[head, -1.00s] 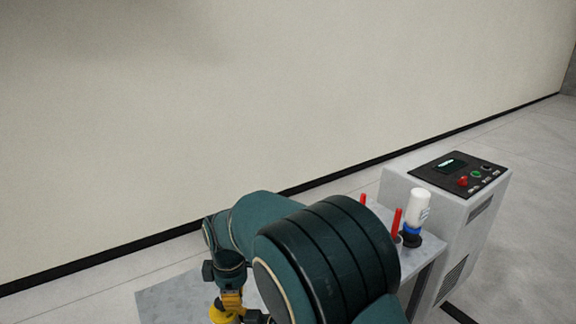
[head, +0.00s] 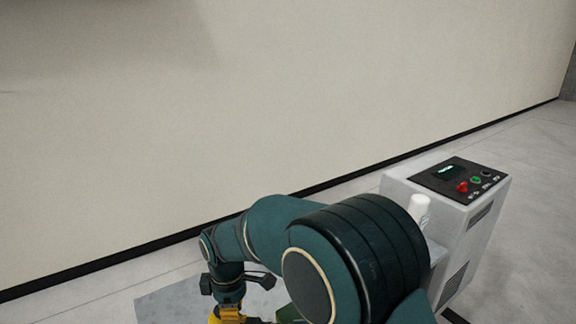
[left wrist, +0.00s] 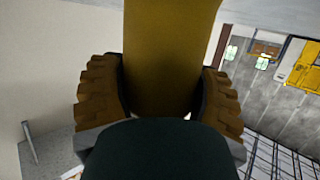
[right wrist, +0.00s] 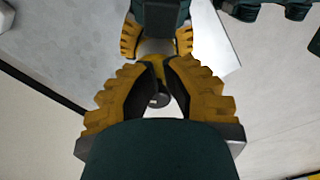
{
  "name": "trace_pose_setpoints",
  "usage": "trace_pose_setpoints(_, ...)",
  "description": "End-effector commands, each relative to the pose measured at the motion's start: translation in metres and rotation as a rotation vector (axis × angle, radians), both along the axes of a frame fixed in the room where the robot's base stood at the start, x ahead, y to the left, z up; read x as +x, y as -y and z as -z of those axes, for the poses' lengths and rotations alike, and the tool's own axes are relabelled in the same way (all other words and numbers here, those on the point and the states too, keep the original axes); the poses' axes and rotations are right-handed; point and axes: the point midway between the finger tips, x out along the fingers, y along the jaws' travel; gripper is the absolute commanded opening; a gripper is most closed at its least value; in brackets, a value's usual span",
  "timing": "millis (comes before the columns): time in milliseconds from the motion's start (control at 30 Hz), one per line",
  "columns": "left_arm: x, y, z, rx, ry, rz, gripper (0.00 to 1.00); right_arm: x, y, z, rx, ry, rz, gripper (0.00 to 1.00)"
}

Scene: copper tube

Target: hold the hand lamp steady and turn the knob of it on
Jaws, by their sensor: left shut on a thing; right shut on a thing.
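The hand lamp is a yellow body (left wrist: 172,55) that fills the space between the fingers of my left gripper (left wrist: 165,100) in the left wrist view. The left gripper is shut on it. In the right wrist view my right gripper (right wrist: 160,85) is shut on a small part of the lamp, with a dark round end (right wrist: 158,100) showing between its fingertips. I cannot tell whether this part is the knob. The left gripper's yellow fingers (right wrist: 157,38) show just beyond. In the head view my right gripper (head: 229,314) is at the bottom edge, and my right arm hides most of the work area.
A grey machine (head: 470,225) with red and green buttons stands at the right. A white bottle (head: 419,207) shows partly behind my right arm. A grey table top (head: 165,303) shows at the bottom left. The pale wall (head: 200,110) is behind.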

Motion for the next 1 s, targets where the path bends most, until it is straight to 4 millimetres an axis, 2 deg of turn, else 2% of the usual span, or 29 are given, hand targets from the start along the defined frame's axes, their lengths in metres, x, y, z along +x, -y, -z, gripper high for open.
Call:
trace_pose_setpoints(167, 0.001, 0.002, 0.002, -0.004, -0.002, 0.008, 0.23, -0.003, -0.003, 0.001, 0.002, -0.004, -0.005, 0.00)
trace_pose_setpoints(533, 0.001, 0.002, 0.001, -0.004, 0.000, 0.006, 0.23, -0.005, 0.005, -0.002, 0.003, -0.002, -0.003, 0.00)
trace_pose_setpoints(1000, 0.000, 0.001, 0.001, -0.003, 0.000, 0.002, 0.23, -0.003, 0.006, -0.050, 0.002, 0.000, -0.002, 0.00)
